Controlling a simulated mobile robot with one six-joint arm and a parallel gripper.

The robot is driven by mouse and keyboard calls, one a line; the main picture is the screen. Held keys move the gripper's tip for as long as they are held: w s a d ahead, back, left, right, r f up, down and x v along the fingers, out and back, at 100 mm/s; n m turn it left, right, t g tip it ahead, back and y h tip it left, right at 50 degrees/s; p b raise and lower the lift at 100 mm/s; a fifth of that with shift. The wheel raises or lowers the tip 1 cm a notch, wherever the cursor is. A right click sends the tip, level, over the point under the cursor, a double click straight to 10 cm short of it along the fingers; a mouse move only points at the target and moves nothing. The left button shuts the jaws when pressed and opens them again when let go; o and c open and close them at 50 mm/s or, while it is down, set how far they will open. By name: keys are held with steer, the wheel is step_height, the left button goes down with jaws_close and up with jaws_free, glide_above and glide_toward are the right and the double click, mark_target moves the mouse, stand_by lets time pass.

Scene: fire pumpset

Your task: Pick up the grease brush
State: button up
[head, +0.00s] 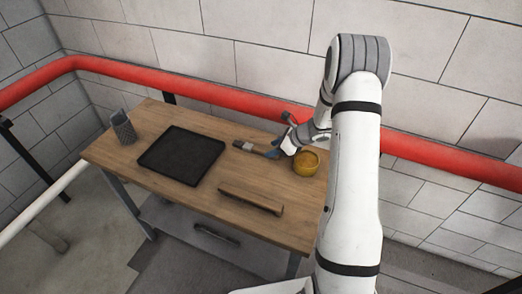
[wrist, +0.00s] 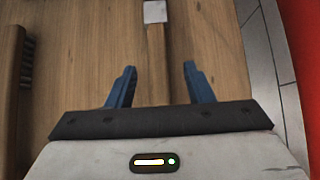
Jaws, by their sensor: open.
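The grease brush (head: 247,146) lies on the wooden workbench, with its metal ferrule towards the left and its wooden handle running towards my gripper. In the wrist view its handle (wrist: 157,60) runs up the middle between my fingers to the grey ferrule at the top edge; the bristles are out of that view. My gripper (wrist: 159,68) is open, with a blue finger on each side of the handle and a gap on both sides. In the head view my gripper (head: 277,152) is over the handle end, partly hidden by my arm. I cannot tell its exact height above the handle.
A yellow pot (head: 306,168) stands close to the right of my gripper. A wooden wire brush (head: 250,201) lies nearer the front; its bristles (wrist: 27,60) show in the wrist view. A black tray (head: 182,155) and a grey metal holder (head: 123,127) are left. A red pipe (head: 225,95) runs behind.

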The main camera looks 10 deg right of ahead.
mark_target(265, 150)
steer(key=x, duration=0.3)
steer(key=shift+w+a, duration=0.15)
steer(key=shift+a, duration=0.2)
jaws_close()
